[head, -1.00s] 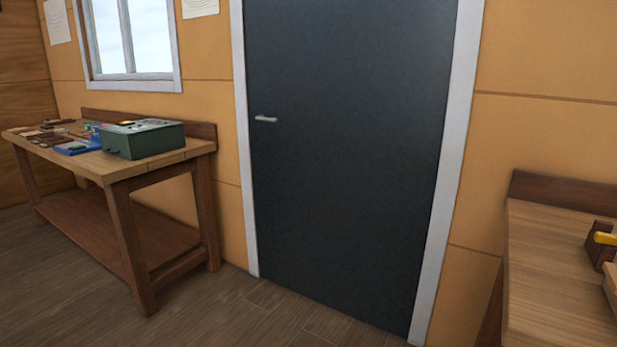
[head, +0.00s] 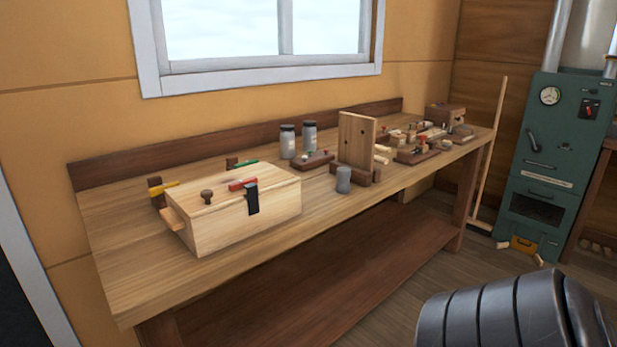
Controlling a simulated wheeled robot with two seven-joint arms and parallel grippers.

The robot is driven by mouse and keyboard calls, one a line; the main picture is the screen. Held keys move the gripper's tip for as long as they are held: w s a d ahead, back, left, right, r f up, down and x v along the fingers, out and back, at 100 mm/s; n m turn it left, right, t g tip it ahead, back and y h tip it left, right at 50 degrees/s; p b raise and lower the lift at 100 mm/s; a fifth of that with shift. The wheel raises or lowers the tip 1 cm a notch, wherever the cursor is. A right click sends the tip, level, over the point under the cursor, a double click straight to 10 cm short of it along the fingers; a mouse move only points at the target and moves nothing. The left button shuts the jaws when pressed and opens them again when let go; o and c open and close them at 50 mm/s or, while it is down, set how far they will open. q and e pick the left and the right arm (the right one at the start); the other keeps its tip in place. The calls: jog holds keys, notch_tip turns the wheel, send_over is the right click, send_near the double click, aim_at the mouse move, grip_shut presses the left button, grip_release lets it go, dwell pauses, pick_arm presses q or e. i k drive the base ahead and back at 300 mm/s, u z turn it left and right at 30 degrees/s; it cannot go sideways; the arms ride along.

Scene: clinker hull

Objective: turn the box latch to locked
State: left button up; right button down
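A pale wooden box (head: 225,228) sits near the left end of the workbench in the head view. A black latch strap (head: 252,198) hangs on its front face below a red handle (head: 242,184). A dark round knob (head: 207,196) stands on the lid, and a wooden handle sticks out of the left side. I cannot tell which of these is the box latch, or whether it is locked. The lid looks shut. Neither gripper is in view; a dark ribbed arm part of mine fills the lower right corner, apart from the box.
The workbench (head: 130,270) stands under a window. Two grey jars (head: 288,141), a small grey cup (head: 343,180), an upright wooden board (head: 356,140) and several small wooden fixtures stand right of the box. A green cabinet (head: 549,150) stands at far right. Bare benchtop lies before the box.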

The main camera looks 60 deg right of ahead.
aim_at(238, 185)
jog(key=z, duration=1.2)
